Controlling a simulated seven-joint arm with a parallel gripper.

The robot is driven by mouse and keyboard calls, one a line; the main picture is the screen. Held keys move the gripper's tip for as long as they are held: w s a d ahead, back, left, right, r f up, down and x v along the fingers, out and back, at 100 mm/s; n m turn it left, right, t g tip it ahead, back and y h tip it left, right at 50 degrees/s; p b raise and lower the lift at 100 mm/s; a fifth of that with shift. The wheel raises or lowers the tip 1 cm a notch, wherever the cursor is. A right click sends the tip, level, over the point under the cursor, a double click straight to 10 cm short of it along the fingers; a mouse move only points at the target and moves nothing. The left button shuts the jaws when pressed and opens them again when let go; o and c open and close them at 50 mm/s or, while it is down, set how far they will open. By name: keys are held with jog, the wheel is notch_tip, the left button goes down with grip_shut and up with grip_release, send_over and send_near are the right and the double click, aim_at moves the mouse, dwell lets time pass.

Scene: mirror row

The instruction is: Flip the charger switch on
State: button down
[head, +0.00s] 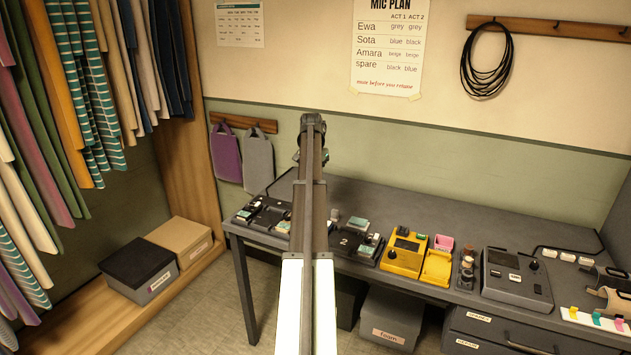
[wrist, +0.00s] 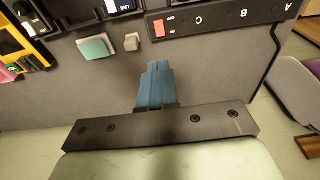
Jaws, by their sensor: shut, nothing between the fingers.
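A long black charger strip (wrist: 215,20) lies on the table in the wrist view, lettered A, B and C. A red switch (wrist: 158,28) sits at its left end, with small print beside it. I cannot tell which way the switch is set. My gripper (wrist: 156,66) is shut and empty, its blue fingers together. In the picture the fingertips lie just below the switch, apart from it; their height over the table is unclear. In the head view my arm covers the middle of the table and hides the switch and my gripper.
A teal box (wrist: 97,46) and a small grey block (wrist: 132,41) lie left of the fingers in the wrist view. The grey table (head: 420,205) also holds a yellow device (head: 403,252) and a dark control box (head: 516,280). Bare tabletop surrounds the fingers.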

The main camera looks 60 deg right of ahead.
jog(key=shift+d+r, duration=0.1)
jog(key=shift+d, duration=0.15)
jog(key=f, duration=0.4)
jog(key=d+f, duration=0.1)
jog(key=f, duration=0.4)
jog(key=d+f, duration=0.1)
jog(key=f, duration=0.3)
jog(key=shift+f, duration=0.4)
